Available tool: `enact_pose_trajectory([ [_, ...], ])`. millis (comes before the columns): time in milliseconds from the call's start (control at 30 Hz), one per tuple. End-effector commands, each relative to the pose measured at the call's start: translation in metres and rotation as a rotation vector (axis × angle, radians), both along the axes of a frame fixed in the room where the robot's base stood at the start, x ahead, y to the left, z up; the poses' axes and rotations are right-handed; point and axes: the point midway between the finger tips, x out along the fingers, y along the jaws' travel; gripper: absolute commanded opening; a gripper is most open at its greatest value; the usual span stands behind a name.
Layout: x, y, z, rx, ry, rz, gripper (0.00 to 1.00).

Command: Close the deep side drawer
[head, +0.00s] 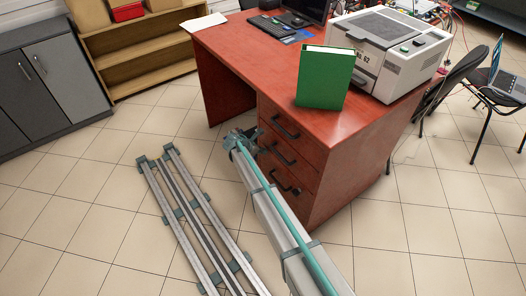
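The red-brown desk (228,75) has a side pedestal with a stack of drawers facing left, each with a dark handle. The top drawer (297,133) looks shut. The middle drawer (291,160) and the bottom drawer (301,203) are partly hidden behind a long grey and teal beam that seems to be my arm. No drawer visibly stands out from the pedestal, but I cannot tell for the hidden parts. The dark end by the upper handles seems to be my gripper (250,139); its fingers are too small and unclear to read.
A green book (325,78) stands upright on the desk near its front corner, beside a white machine (388,52). A grey cabinet (62,75) and wooden shelves (145,55) stand at the back left. Chairs (450,80) stand right.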

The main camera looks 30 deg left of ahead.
Motion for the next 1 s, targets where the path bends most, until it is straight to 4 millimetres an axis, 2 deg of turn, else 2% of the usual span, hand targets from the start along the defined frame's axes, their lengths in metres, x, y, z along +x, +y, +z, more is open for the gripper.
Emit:
enact_pose_trajectory([
  [33, 0.009, -0.001, 0.001, -0.002, -0.01, 0.001, 0.0],
  [267, 0.006, -0.001, 0.002, -0.001, -0.009, 0.0, 0.0],
  [367, -0.001, 0.001, 0.003, -0.002, -0.009, -0.001, 0.0],
  [567, -0.032, 0.008, 0.004, 0.0, -0.003, -0.008, 0.0],
  [800, -0.067, 0.021, 0.041, 0.002, -0.003, -0.008, 0.0],
  [1000, -0.088, 0.029, 0.062, 0.001, -0.002, -0.008, 0.0],
])
